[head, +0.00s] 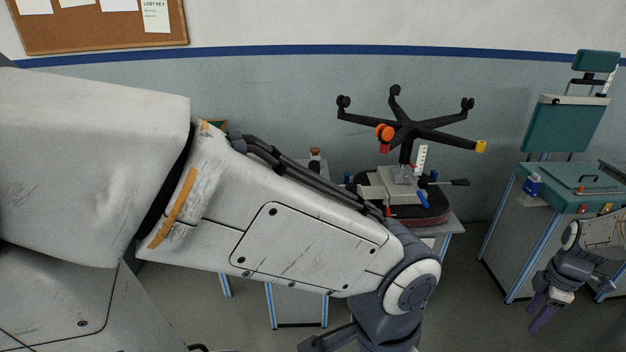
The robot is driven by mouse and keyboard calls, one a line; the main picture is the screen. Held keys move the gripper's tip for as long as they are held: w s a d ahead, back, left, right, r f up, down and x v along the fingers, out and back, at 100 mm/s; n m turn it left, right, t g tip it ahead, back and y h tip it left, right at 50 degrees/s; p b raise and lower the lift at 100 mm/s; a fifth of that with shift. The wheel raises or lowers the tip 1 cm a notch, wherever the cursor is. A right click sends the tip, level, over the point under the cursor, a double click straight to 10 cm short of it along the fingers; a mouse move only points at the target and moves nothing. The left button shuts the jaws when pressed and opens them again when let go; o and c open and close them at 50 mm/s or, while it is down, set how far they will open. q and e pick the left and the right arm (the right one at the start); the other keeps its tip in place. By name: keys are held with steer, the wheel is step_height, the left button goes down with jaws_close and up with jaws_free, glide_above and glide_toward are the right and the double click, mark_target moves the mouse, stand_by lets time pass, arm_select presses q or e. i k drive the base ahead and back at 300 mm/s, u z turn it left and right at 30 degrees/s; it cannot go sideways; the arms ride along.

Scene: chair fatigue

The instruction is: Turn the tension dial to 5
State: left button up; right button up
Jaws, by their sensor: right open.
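An upturned chair base (405,130) with black legs and casters stands on a workbench at the centre right of the head view. One leg end is yellow, and an orange round part with a red piece below it shows on the near left. Below the base is a grey mechanism block (372,193) with a black lever and blue and red parts. I cannot make out the tension dial or its numbers. My right gripper (541,311), with purple fingers, is open and empty at the lower right, apart from the chair.
My left arm covers much of the view and hides part of the workbench (452,222). A teal-topped cabinet (508,225) with a small blue-and-white container (532,185) and a teal chair-like stand (566,127) is at the right. Floor between the two is clear.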

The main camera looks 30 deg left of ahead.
mark_target(351, 186)
steer(key=u, duration=0.6)
steer(key=i, duration=0.75)
steer(key=u, duration=0.55)
steer(key=i, duration=0.85)
steer(key=z, duration=0.15)
